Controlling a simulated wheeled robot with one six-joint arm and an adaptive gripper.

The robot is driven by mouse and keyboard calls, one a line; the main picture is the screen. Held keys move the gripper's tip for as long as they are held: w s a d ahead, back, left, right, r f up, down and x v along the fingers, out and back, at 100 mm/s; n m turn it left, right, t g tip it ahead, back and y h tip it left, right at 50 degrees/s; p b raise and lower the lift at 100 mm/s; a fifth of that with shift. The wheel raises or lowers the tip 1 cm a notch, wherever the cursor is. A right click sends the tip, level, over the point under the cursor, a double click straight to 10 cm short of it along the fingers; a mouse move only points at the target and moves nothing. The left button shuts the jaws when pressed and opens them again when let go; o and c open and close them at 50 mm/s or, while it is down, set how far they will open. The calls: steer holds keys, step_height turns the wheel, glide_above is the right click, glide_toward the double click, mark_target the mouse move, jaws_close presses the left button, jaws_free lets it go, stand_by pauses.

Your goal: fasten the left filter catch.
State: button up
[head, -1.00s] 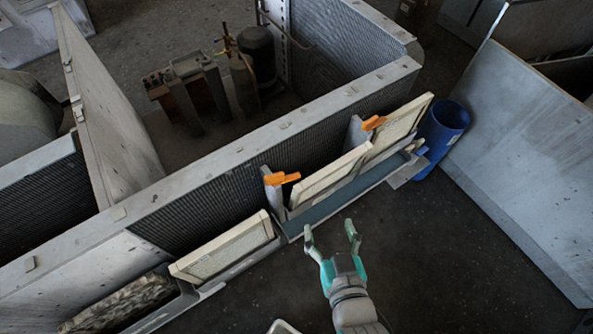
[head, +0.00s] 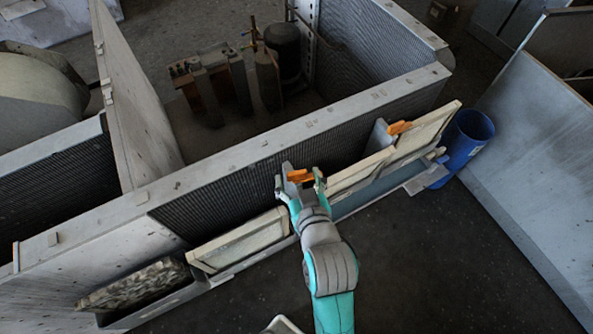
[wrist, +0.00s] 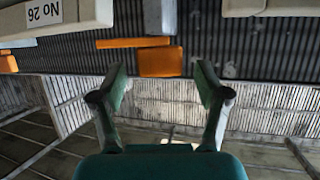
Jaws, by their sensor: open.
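The left filter catch (head: 300,176) is an orange lever on the long finned unit, at the left end of the middle cream filter panel (head: 362,173). In the wrist view the orange catch (wrist: 160,62) shows as a block beside a thin orange bar. My gripper (head: 300,178) is open, with its two fingertips either side of the catch in the head view. In the wrist view my gripper (wrist: 160,74) has the catch centred just beyond its fingertips; I cannot tell if they touch. The catch's post is mostly hidden by the gripper.
A second orange catch (head: 399,127) sits farther right, by the right filter panel (head: 430,128). A lower cream panel (head: 240,241) leans at the left. A blue bin (head: 466,140) stands at the right end. The dark floor in front is clear.

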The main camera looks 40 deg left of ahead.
steer(key=shift+x, duration=1.15)
steer(key=c, duration=1.2)
steer(key=shift+f, duration=0.1)
steer(key=shift+w+g, duration=0.1)
steer(key=shift+g, duration=0.2)
steer(key=shift+n+g, duration=0.3)
steer(key=shift+n, duration=0.1)
steer(key=shift+n+g+y, duration=0.8)
steer(key=shift+n+g, duration=0.3)
steer(key=shift+n, duration=0.1)
